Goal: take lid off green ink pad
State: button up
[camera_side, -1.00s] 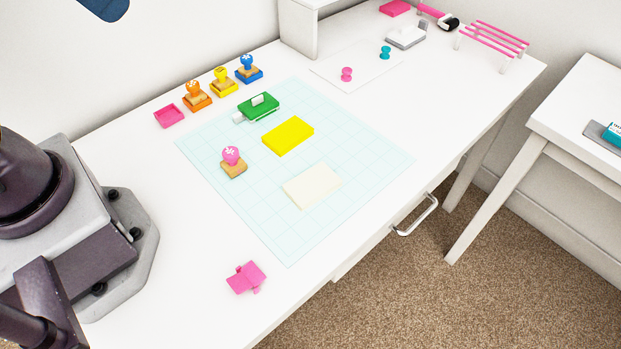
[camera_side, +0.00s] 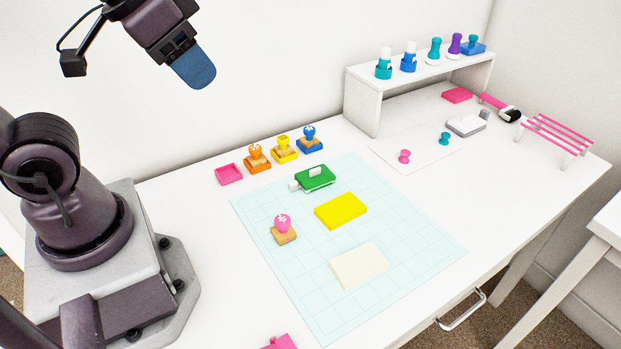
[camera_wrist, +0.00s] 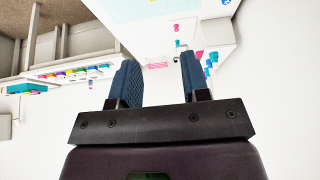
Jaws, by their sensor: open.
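The green ink pad (camera_side: 316,178) lies at the far edge of the pale grid mat (camera_side: 440,240), with a small white tab on its top and a white piece at its left side. I cannot tell lid from base at this size. My gripper (camera_side: 195,72) is high above the back left of the desk, well apart from the pad. In the wrist view my gripper (camera_wrist: 158,80) shows two blue fingers spread apart with nothing between them.
Orange (camera_side: 256,158), yellow (camera_side: 284,150) and blue (camera_side: 309,140) stamps stand behind the pad, beside a pink tray (camera_side: 228,174). A pink stamp (camera_side: 283,228), yellow block (camera_side: 340,211) and cream block (camera_side: 359,266) sit on the mat. A white shelf (camera_side: 362,105) stands behind right.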

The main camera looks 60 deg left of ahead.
dwell(0.4)
jog(key=o, duration=0.4)
jog(key=shift+c, duration=0.2)
